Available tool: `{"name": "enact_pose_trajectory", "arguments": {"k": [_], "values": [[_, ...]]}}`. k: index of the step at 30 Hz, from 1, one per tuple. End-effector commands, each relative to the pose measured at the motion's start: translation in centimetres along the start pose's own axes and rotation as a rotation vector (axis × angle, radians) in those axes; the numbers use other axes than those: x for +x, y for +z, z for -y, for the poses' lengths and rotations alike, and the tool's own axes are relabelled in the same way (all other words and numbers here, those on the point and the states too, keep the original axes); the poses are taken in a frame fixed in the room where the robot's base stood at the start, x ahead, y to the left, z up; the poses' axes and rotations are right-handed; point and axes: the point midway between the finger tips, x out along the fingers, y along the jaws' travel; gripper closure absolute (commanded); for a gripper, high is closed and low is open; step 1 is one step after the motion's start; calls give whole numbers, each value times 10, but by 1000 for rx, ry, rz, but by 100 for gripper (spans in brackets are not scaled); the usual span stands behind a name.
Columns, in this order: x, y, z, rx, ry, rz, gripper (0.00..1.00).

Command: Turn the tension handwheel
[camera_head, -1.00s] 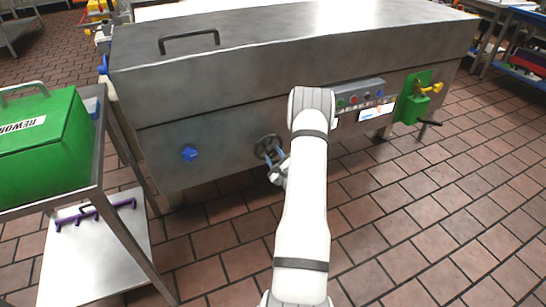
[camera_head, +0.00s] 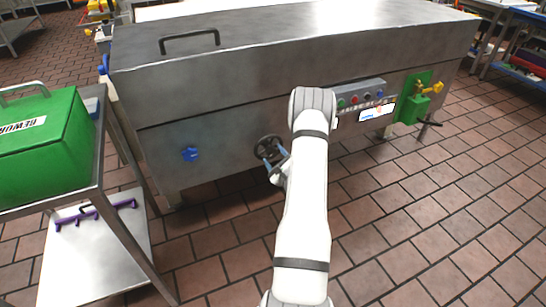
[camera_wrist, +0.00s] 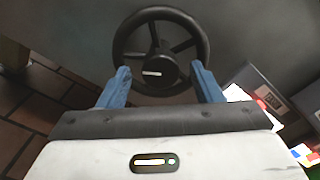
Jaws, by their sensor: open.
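The black handwheel (camera_head: 270,147) is on the front of the steel machine, left of my arm. In the wrist view the handwheel (camera_wrist: 161,50) shows its rim, spokes and a hub with a pale mark. My gripper (camera_head: 269,163) is open, its two blue fingers at the lower part of the wheel. In the wrist view the fingers of my gripper (camera_wrist: 160,82) stand apart, one at each lower side of the rim. I cannot tell whether they touch it.
A blue knob (camera_head: 190,154) is left of the wheel. A steel cart (camera_head: 100,200) with a green box (camera_head: 45,150) stands at left. Open tiled floor lies at right.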

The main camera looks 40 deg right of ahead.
Motion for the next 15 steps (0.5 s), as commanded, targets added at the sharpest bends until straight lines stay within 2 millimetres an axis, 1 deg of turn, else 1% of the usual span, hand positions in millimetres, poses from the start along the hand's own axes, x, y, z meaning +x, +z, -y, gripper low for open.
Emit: {"name": "enact_pose_trajectory", "arguments": {"k": [9, 12, 15], "values": [[-52, 0, 1, 2, -1, -4, 41], [-64, 0, 0, 1, 1, -2, 41], [-71, 0, 0, 1, 0, -1, 41]]}}
